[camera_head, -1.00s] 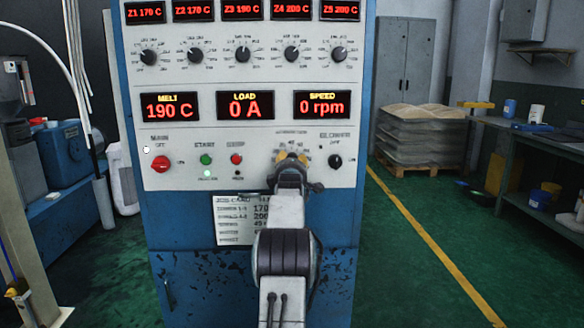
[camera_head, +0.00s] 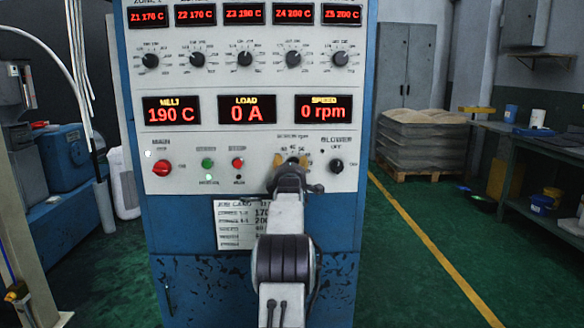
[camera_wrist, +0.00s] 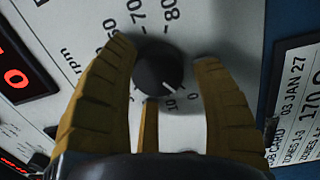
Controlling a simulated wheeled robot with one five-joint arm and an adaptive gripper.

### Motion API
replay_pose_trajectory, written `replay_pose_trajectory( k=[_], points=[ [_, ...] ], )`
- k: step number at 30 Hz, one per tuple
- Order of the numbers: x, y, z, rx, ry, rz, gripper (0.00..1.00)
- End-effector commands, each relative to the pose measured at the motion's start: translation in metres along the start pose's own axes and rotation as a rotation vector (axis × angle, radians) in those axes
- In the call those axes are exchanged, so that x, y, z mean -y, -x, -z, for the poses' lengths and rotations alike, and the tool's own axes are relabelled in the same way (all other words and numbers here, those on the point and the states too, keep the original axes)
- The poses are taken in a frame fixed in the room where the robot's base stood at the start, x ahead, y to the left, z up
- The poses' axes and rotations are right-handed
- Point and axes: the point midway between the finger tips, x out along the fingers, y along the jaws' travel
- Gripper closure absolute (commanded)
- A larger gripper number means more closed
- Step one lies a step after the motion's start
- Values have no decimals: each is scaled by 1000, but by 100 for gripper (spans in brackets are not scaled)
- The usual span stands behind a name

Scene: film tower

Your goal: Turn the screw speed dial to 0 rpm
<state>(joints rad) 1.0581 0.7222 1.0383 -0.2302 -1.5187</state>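The screw speed dial is a black round knob (camera_wrist: 160,70) on the pale control panel (camera_head: 190,130). In the wrist view its white pointer mark aims down and right, close to the printed 0 and just past the 10. In the head view the knob (camera_head: 293,162) shows small above my wrist. My gripper (camera_wrist: 163,58) is open, with one tan finger on each side of the knob. There is a clear gap on the right; the left finger is close to the knob, and I cannot tell if it touches. The SPEED display (camera_head: 323,108) reads 0 rpm.
The blower knob (camera_head: 336,165) is right of the dial. The red main switch (camera_head: 161,168) and the green and red buttons (camera_head: 208,163) are to the left. A job card (camera_head: 228,222) hangs below. A stacked pallet (camera_head: 425,140) and a workbench (camera_head: 525,130) stand at right.

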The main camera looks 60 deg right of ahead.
Motion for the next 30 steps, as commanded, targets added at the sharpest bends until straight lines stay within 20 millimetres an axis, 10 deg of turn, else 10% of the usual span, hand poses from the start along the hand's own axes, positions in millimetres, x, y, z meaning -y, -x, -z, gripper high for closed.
replay_pose_trajectory(
  k=[17,30],
  points=[
    [0,7,-3,4,-1,2,31],
    [0,50,-2,3,-1,1,31]
  ],
)
